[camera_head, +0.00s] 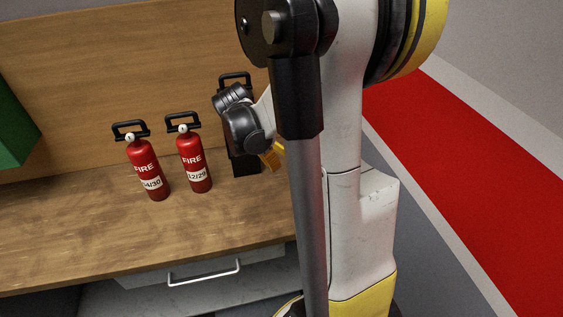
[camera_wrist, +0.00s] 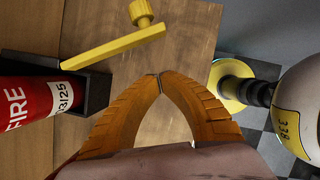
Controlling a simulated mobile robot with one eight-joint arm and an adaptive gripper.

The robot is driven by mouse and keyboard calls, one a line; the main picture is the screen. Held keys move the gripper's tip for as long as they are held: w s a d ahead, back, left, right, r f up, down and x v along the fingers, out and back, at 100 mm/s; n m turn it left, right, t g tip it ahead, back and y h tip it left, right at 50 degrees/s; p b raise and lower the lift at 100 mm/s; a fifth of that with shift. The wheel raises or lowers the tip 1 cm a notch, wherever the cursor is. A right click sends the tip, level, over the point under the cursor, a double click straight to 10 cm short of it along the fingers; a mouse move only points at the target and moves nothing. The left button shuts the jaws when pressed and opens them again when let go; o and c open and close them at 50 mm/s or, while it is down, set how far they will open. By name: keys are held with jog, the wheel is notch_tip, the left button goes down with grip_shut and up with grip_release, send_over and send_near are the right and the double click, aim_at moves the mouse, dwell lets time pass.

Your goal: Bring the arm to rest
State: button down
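My gripper (camera_wrist: 160,82) shows in the wrist view with its two orange fingers curved together and the tips meeting. Nothing is between them, and bare wooden tabletop shows beyond. In the head view my arm hides most of the gripper. The wrist end of the arm is low over the table, in front of a black holder (camera_head: 242,164). In the wrist view the holder (camera_wrist: 97,90) is left of the fingers and apart from them, with a red fire extinguisher (camera_wrist: 22,104) in it. A yellow bar with a knob (camera_wrist: 115,47) extends out beside the holder, clear of the fingers.
Two red fire extinguishers (camera_head: 148,170) (camera_head: 194,162) stand upright on the wooden table (camera_head: 70,225), left of the holder. A wooden panel (camera_head: 130,60) rises behind. A green object (camera_head: 12,130) is at the far left. A drawer handle (camera_head: 204,272) shows below the tabletop.

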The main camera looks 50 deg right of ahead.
jog(key=p+v, duration=0.2)
jog(key=v, duration=0.7)
jog(key=shift+s+r, duration=0.2)
jog(key=shift+r, duration=0.05)
